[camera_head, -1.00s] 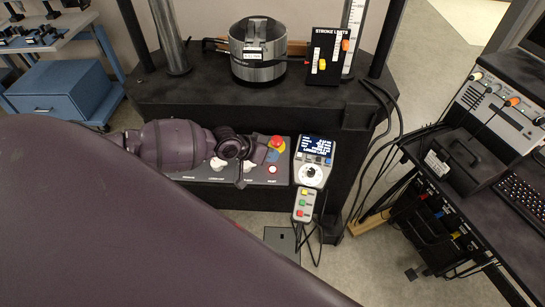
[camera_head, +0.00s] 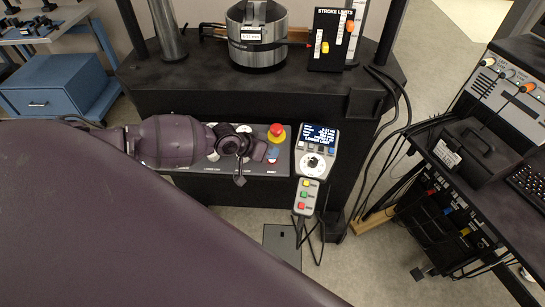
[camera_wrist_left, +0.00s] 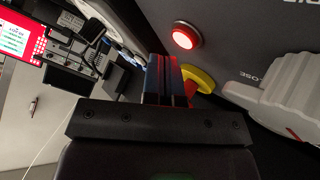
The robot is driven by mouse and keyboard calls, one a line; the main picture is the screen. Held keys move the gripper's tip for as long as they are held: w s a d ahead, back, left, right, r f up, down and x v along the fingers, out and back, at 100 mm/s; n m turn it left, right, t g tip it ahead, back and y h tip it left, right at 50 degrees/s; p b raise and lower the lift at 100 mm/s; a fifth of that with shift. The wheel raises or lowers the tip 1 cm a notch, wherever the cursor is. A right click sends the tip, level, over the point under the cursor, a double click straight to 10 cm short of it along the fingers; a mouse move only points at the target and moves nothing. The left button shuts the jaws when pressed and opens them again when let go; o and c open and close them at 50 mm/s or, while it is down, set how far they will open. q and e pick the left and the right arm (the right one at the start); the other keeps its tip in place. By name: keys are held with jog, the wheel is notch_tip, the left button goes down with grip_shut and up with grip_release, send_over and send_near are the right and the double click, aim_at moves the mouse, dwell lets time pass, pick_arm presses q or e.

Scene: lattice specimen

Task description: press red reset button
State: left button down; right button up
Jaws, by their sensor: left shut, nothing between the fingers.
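The red reset button (camera_wrist_left: 187,35) is round and lit in the left wrist view, set in a dark panel. In the head view my left gripper (camera_head: 266,151) is over the right part of the front control panel (camera_head: 215,168) and covers most of the button. In the wrist view the gripper's fingers (camera_wrist_left: 166,75) are shut and empty, with their tips just below and left of the button. I cannot tell whether they touch it. My right gripper is not in view.
A red emergency stop on a yellow base (camera_head: 277,133) sits just behind the gripper. A handset with a screen and dial (camera_head: 317,155) is to the right, above a small three-button pendant (camera_head: 306,196). A white knob (camera_wrist_left: 283,90) shows in the wrist view.

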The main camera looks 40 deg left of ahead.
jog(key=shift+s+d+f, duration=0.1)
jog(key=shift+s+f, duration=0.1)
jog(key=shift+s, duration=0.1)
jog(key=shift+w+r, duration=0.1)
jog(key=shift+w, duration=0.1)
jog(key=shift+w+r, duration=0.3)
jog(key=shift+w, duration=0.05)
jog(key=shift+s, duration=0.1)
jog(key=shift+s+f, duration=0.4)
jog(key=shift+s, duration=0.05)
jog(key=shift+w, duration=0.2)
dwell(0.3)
pick_arm(q)
jog(key=shift+f+b, duration=0.35)
jog(key=shift+b, duration=0.05)
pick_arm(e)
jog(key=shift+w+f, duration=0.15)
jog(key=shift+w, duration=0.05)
